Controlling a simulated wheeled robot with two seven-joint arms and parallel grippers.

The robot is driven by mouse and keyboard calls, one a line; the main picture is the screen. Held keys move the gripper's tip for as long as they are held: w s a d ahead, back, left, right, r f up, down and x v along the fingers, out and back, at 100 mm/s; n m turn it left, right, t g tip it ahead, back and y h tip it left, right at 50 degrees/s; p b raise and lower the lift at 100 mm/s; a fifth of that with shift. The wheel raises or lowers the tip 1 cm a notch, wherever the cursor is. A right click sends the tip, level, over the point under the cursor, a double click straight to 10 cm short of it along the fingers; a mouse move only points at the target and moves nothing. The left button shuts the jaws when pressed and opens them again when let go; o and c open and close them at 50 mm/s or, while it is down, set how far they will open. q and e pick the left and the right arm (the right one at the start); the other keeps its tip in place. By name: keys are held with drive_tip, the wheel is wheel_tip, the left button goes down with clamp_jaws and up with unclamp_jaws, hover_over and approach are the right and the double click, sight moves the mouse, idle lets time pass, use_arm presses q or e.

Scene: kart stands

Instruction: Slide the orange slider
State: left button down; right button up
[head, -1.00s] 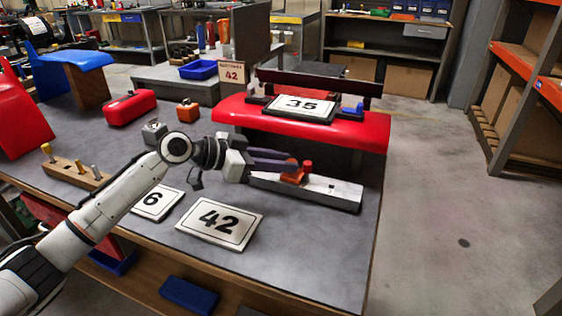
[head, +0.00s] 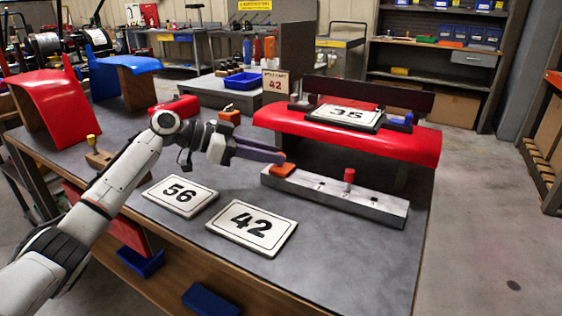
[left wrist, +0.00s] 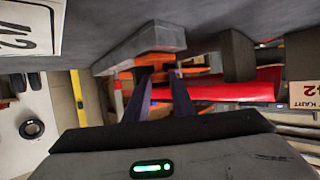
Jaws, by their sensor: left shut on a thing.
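The orange slider (head: 284,169) sits on the grey rail block (head: 380,208), near the rail's left end. My left gripper (head: 276,158) reaches it from the left, with its fingers shut on the slider. In the left wrist view the fingers (left wrist: 160,96) meet the orange part (left wrist: 150,62) under the pale rail (left wrist: 142,42). A red peg (head: 349,175) stands on the rail to the right of the slider, apart from it. My right gripper is not in view.
Plates 56 (head: 181,195) and 42 (head: 252,227) lie on the grey table in front of the arm. A red kart panel (head: 350,142) with plate 35 (head: 346,116) stands behind the rail. The table right of plate 42 is clear.

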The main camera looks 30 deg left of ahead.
use_arm(q)
drive_tip(key=shift+a, duration=0.25)
drive_tip(key=c, duration=1.5)
unclamp_jaws()
drive_tip(key=shift+c, duration=0.2)
drive_tip(key=v, duration=1)
drive_tip(key=shift+s, duration=0.15)
drive_tip(key=shift+a, duration=0.1)
